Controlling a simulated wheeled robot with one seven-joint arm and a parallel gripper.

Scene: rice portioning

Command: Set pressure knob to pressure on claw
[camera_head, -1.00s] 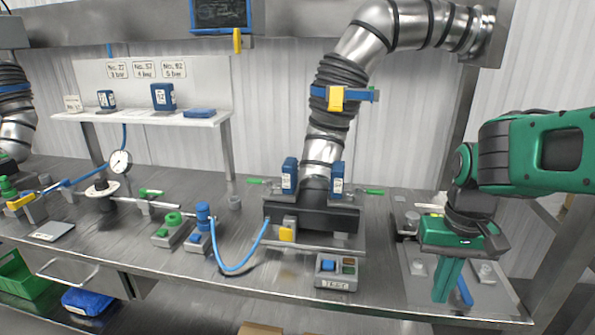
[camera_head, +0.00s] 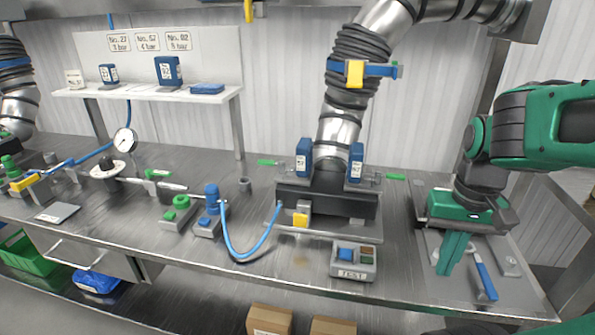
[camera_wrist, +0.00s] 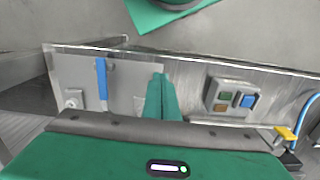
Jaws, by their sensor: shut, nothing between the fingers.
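A round black knob on a white disc (camera_head: 107,170) stands at the left of the steel bench in the head view; I take it for the pressure knob. A white dial gauge (camera_head: 125,141) stands beside it; its reading is too small to tell. My gripper (camera_head: 450,262) is far to the right of the knob, pointing down over a grey tray, fingers shut and empty. The wrist view also shows its green fingers (camera_wrist: 163,100). Which part is the claw I cannot tell; blue labelled blocks (camera_head: 304,158) flank the thick steel hose, their print unreadable.
Wall cards (camera_head: 147,41) pair numbers with bar values. A blue-handled tool (camera_head: 484,277) lies on the tray beside my fingers. A grey button box (camera_head: 353,261), a blue looped hose (camera_head: 250,250) and a green-topped block (camera_head: 180,212) stand along the bench front.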

